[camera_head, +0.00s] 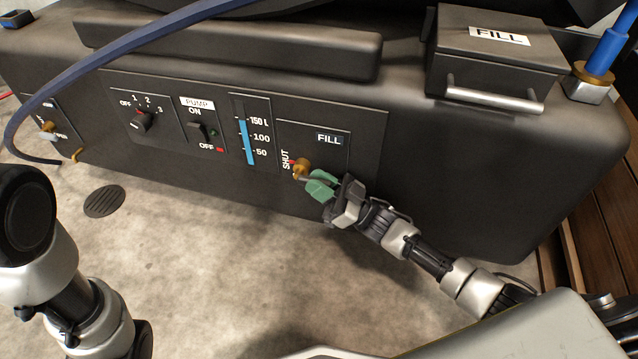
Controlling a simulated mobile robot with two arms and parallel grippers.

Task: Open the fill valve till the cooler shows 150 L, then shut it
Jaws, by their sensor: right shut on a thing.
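The fill valve (301,167) is a brass fitting on the panel marked FILL, with the word SHUT (285,160) written upright at its left. Its lever with a green grip (321,186) points down and to the right. My right gripper (336,198) is shut on the green grip and hides part of it. The level gauge (247,140) on the cooler's (415,150) front panel has a blue column whose top stands about level with the 150 L mark. Of my left arm only links show at lower left; its gripper is out of view.
Left of the gauge are a pump switch (198,131) and a rotary knob (141,122). Another brass valve (47,126) is at far left. A blue hose (100,62) arches across the upper left. A lidded FILL box (490,60) with a bar handle is on top.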

